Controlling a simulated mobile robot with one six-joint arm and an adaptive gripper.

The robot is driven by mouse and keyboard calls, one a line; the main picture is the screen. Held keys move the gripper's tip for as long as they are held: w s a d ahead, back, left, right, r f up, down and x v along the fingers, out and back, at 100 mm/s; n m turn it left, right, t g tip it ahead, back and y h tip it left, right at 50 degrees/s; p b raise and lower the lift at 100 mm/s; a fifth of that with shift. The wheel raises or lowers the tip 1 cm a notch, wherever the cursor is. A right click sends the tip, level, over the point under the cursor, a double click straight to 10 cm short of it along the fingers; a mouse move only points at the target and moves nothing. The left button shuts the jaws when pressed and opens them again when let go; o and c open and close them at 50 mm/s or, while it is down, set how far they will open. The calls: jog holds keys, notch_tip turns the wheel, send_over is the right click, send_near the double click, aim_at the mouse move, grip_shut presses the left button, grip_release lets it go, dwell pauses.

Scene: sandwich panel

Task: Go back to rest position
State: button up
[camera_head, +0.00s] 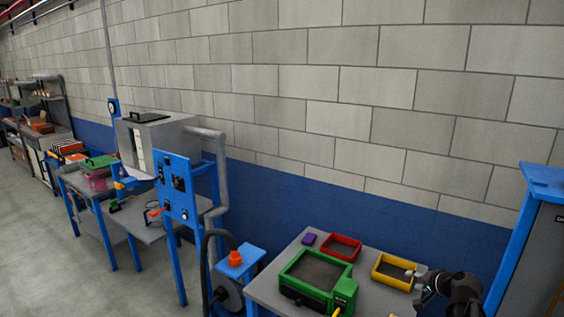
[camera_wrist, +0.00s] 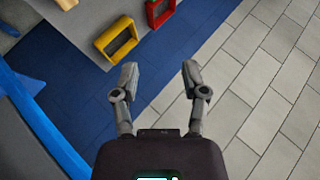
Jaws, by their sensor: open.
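A grey table (camera_head: 268,285) carries a green box (camera_head: 312,286), a red tray (camera_head: 341,247), a yellow tray (camera_head: 394,271) and a purple block (camera_head: 309,239). The yellow tray (camera_wrist: 117,43) and red tray (camera_wrist: 160,13) also show in the wrist view. A blue-framed cabinet (camera_head: 540,240) stands right.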

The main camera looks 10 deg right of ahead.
jog(key=s+a+f+n+g+h+b, duration=0.1)
jog(key=s+a+f+n+g+b, duration=0.2)
jog(key=a, duration=0.7)
jog(key=s+a+f+n+g+b, duration=0.3)
jog(key=a+f+g, duration=0.1)
jog(key=a+f, duration=0.4)
jog(key=s+a+f+n+g+h+b, duration=0.1)
jog(key=s+a+f+n+g+b, duration=0.2)
jog(key=a, duration=0.9)
jog(key=shift+s+a+f+n+h, duration=0.3)
jog(key=shift+s+f+n, duration=0.3)
jog(key=shift+f, duration=0.95)
jog(key=shift+w, duration=0.1)
jog(key=shift+d, duration=0.1)
